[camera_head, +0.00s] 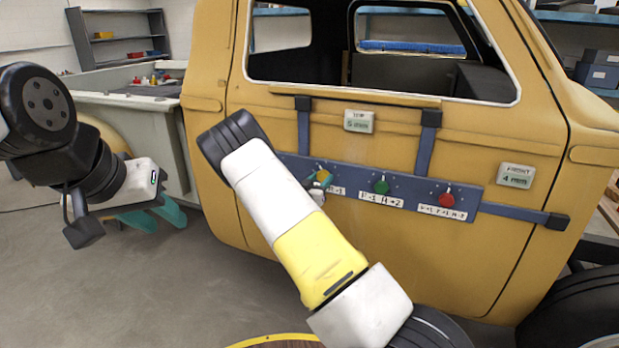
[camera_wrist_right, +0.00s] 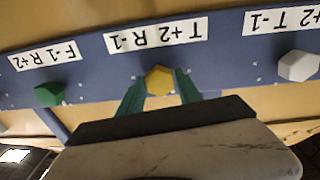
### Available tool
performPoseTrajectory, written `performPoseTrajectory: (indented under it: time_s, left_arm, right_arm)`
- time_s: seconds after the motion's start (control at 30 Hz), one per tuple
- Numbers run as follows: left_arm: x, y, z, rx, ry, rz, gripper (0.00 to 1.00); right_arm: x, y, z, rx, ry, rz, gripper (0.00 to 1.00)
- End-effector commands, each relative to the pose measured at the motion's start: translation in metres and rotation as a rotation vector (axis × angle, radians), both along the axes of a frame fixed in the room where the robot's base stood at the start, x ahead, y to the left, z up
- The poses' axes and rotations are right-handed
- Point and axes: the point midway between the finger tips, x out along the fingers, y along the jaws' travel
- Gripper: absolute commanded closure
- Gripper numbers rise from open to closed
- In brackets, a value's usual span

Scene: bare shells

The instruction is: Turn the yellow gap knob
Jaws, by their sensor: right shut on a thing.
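The yellow gap knob (camera_wrist_right: 159,80) sits on the blue panel (camera_wrist_right: 225,72), above the label reading T+2 R-1 when turned upright. My right gripper (camera_wrist_right: 160,84) has its two teal fingers on either side of it, closed on it. In the head view the yellow knob (camera_head: 323,176) shows just beyond my right forearm, which hides most of that gripper. A green knob (camera_head: 381,187) and a red knob (camera_head: 446,200) are further right. A white knob (camera_wrist_right: 299,66) shows in the wrist view. My left gripper (camera_head: 160,214) is open and empty, away at the left.
The panel hangs on the yellow truck door (camera_head: 400,260) by blue straps. A display marked TOP (camera_head: 359,121) reads 5 mm; one marked FRONT (camera_head: 515,176) reads 4 mm. Floor at lower left is clear.

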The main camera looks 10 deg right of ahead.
Motion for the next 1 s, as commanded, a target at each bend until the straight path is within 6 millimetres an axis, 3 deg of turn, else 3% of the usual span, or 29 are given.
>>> performPoseTrajectory:
  time_s: [0.4, 0.97, 1.0]
  left_arm:
    - [0.0, 0.0, 0.0, 0.0, 0.0, 0.0, 0.64]
    - [0.0, 0.0, 0.0, 0.0, 0.0, 0.0, 0.64]
    - [0.0, 0.0, 0.0, 0.0, 0.0, 0.0, 0.64]
  right_arm:
    - [-0.0005, 0.0, -0.0011, -0.169, 0.117, 0.001, 0.99]
    - [-0.0005, -0.0001, -0.0012, -0.195, 0.134, 0.0, 0.99]
    - [-0.0005, -0.0001, -0.0013, -0.195, 0.134, 0.0, 0.53]
